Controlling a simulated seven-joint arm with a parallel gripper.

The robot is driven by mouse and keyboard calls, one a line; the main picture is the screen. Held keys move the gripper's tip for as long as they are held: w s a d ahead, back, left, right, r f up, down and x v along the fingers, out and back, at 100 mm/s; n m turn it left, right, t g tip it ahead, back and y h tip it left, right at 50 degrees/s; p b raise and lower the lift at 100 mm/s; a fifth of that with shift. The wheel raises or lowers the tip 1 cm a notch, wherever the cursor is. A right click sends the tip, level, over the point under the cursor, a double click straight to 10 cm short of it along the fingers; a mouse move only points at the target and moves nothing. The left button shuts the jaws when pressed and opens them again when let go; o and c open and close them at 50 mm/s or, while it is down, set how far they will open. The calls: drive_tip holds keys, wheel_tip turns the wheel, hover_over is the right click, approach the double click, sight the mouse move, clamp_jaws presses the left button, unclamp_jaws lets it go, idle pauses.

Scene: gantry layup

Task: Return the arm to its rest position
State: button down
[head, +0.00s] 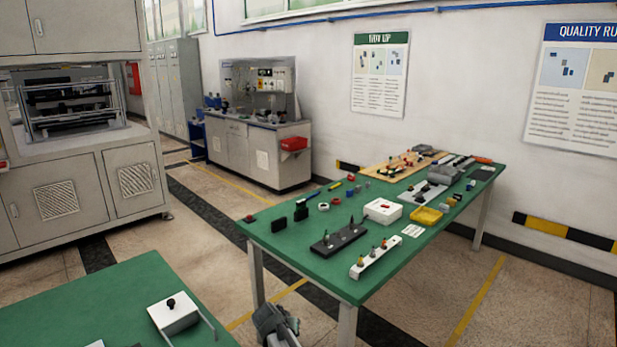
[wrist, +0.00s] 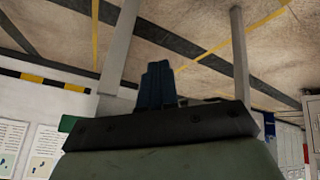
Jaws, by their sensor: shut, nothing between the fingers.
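My gripper (head: 277,326) shows at the bottom edge of the head view, over the floor in the gap between two green tables. It is apart from both tables, and the rest of my arm is out of the picture. In the wrist view the dark blue fingers (wrist: 155,84) are together, with nothing held between them. Behind them the wrist view shows floor, table legs and wall, tipped upside down.
The larger green table (head: 330,268) carries a white box (head: 383,211), a black block with pegs (head: 339,240), a yellow tray (head: 426,216) and several small parts. A nearer green table (head: 120,295) holds a white knobbed box (head: 173,313). Open floor (head: 215,215) lies beyond.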

drive_tip(key=s+d+f+g, duration=0.6)
drive_tip(key=s+d+f, duration=1.1)
drive_tip(key=s+f, duration=0.35)
drive_tip(key=s+d+f+g+y, duration=0.1)
drive_tip(key=s+d+f+g, duration=0.1)
drive_tip(key=s, duration=1.3)
drive_tip(key=s+d+f+n+g+y, duration=0.1)
drive_tip(key=s+f, duration=0.5)
drive_tip(key=s, duration=0.9)
drive_tip(key=d+g+y, duration=0.1)
drive_tip(key=d+g, duration=0.1)
drive_tip(key=g, duration=0.1)
drive_tip(key=shift+d+f+g, duration=0.15)
drive_tip(key=shift+d+g, duration=0.15)
